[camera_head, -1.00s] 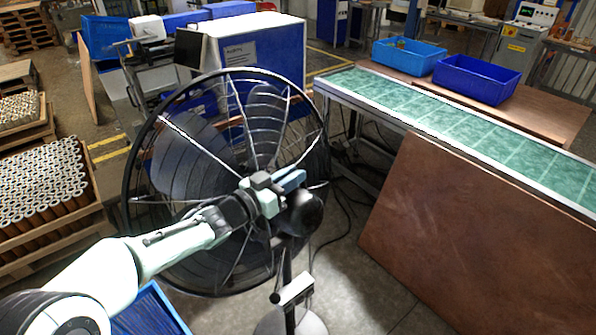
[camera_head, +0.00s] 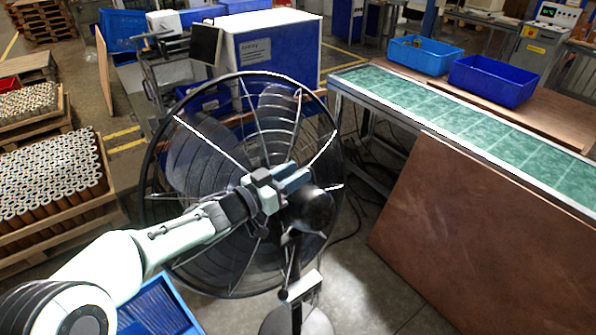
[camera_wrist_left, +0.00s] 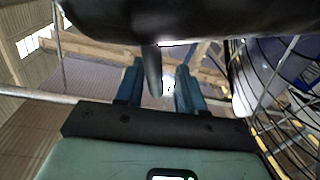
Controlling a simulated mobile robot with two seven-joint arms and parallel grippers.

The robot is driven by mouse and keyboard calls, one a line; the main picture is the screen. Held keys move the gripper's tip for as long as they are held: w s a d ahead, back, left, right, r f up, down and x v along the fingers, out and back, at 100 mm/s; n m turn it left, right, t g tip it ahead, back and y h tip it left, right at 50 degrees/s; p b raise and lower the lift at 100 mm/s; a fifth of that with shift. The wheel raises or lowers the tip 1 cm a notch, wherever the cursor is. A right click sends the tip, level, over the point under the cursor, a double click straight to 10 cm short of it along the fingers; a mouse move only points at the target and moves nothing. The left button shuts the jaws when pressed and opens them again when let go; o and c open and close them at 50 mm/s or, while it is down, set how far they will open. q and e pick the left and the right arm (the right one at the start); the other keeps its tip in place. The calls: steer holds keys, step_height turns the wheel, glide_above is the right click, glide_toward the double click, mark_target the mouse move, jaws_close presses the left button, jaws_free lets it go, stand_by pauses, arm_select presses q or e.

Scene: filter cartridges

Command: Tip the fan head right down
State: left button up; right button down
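A large black pedestal fan stands in the middle of the head view. Its round wire cage (camera_head: 250,125) faces away from me, and the dark motor housing (camera_head: 314,208) sits behind it on a pole. My left gripper (camera_head: 288,179) reaches in from the left beside the housing. In the left wrist view, the blue fingers (camera_wrist_left: 160,88) are apart, with a dark tapered piece (camera_wrist_left: 152,70) between them. A gap shows by the right finger; I cannot tell whether the left one touches. A dark rounded body (camera_wrist_left: 190,18) fills the top. My right gripper is out of view.
A brown board (camera_head: 480,240) leans against a green-topped conveyor table (camera_head: 470,125) at the right. Blue bins (camera_head: 490,82) stand beyond it. Crates of cartridges (camera_head: 45,180) are at the left, and a blue crate (camera_head: 158,305) is below my left arm. Floor right of the fan base is clear.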

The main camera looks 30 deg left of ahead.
arm_select(q)
steer(key=v, duration=1.1)
steer(key=shift+s+a+b, duration=0.2)
steer(key=shift+s+b, duration=0.15)
steer(key=shift+b, duration=0.1)
